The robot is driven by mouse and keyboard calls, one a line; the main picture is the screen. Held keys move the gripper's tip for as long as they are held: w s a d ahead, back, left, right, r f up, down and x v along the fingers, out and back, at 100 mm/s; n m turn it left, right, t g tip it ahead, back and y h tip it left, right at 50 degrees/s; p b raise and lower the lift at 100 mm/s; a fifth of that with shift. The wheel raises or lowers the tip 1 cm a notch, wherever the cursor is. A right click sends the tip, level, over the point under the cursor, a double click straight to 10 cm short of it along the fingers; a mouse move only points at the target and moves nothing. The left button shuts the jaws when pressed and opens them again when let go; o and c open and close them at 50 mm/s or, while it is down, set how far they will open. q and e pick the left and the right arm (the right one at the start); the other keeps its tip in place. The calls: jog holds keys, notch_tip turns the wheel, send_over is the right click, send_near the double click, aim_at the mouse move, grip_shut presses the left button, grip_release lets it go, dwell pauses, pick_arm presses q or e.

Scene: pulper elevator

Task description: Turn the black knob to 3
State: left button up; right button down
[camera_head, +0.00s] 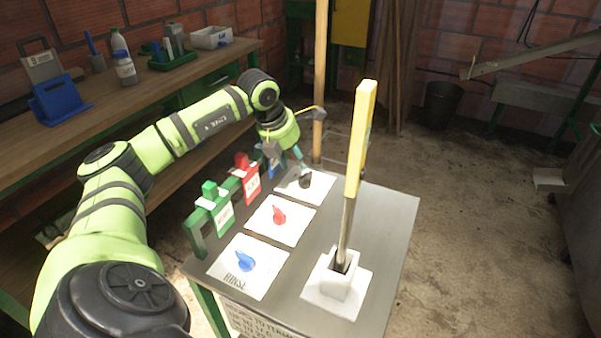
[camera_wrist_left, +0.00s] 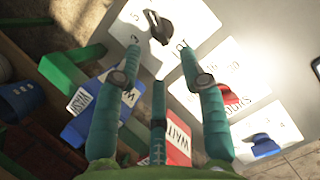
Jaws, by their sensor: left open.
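The black knob (camera_head: 305,182) sits on a white plate (camera_head: 318,186) at the far end of the grey panel top. In the left wrist view the black knob (camera_wrist_left: 159,27) lies just beyond the fingertips, with printed marks around it; I cannot tell which number it points to. My left gripper (camera_head: 301,160) is above and beside the knob, pointing down at it. In the left wrist view the left gripper (camera_wrist_left: 158,48) has its fingers spread apart with nothing between them, and no contact with the knob is clear. My right gripper is not in view.
A red knob (camera_head: 279,215) and a blue knob (camera_head: 244,261) sit on nearer plates. A tall yellow lever (camera_head: 360,140) stands on the panel's right. Green (camera_head: 211,205) and red (camera_head: 247,178) tag holders line the left edge. A workbench (camera_head: 130,110) stands behind my arm.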

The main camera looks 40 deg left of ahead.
aim_at(305, 179)
pick_arm(q)
jog(key=x, duration=0.7)
jog(key=shift+a+f, duration=0.1)
jog(key=shift+f, duration=0.1)
jog(key=shift+c, duration=0.4)
grip_shut()
